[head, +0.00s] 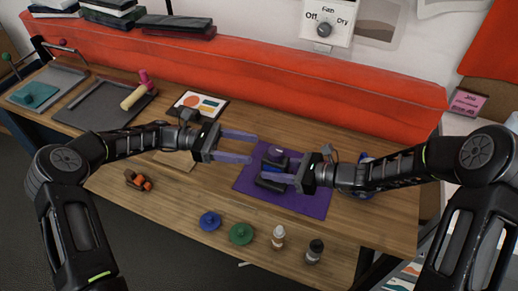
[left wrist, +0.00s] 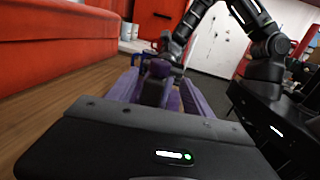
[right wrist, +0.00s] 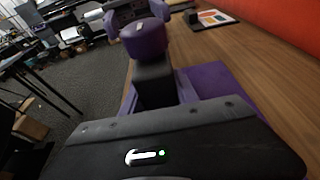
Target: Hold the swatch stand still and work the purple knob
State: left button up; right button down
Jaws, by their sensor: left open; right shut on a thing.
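The swatch stand is a dark block (head: 270,185) on a purple mat (head: 308,201), right of the table's middle. Its purple knob (head: 274,153) sits on top and also shows in the left wrist view (left wrist: 160,68) and right wrist view (right wrist: 145,38). My right gripper (head: 268,172) is shut on the stand's dark body (right wrist: 153,82) from the right, below the knob. My left gripper (head: 254,147) is open, just left of the stand, its purple fingers pointing toward it. The fingers partly hide the stand in the head view.
A long red bolster (head: 230,65) lines the back. A framed card (head: 200,104) lies behind my left gripper.

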dwell(0.4)
jog(key=c, duration=0.8)
grip_release()
jog(key=shift+c, duration=0.2)
jog(key=v, duration=1.2)
jog(key=shift+s+f, duration=0.1)
